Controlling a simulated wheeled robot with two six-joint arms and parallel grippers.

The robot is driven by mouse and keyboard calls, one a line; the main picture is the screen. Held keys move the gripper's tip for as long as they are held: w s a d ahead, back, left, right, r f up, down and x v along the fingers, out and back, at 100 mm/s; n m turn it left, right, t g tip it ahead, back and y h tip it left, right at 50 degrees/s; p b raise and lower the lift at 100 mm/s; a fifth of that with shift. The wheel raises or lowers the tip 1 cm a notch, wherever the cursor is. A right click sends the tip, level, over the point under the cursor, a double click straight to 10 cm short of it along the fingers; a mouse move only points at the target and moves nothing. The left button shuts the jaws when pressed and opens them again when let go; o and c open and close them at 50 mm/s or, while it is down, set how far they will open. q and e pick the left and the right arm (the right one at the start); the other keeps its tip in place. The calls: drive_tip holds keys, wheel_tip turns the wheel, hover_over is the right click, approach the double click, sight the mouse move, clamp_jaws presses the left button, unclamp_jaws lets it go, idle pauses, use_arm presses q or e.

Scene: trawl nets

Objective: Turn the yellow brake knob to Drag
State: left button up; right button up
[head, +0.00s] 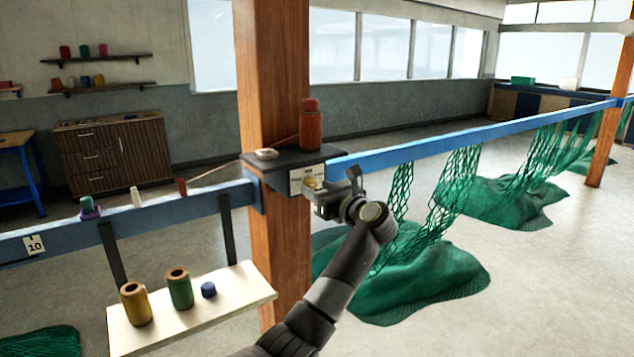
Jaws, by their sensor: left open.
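The yellow brake knob (312,184) is small and sits on the front of a dark bracket (285,160) fixed to the wooden post. A white label plate (296,181) shows beside the knob; its lettering is too small to read, so I cannot tell the knob's setting. My left gripper (321,195) is open, right at the knob and partly covering it. I cannot tell whether the fingers touch the knob. My right gripper is not in view.
The blue rail (460,140) runs to both sides of the wooden post (268,70). A pale shelf (235,302) holds several spools at lower left. Green nets (430,285) hang and pile on the right.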

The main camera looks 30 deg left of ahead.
use_arm(q)
drive_tip(key=shift+w+a, duration=0.25)
drive_tip(key=shift+a, duration=0.35)
drive_tip(key=c, duration=1)
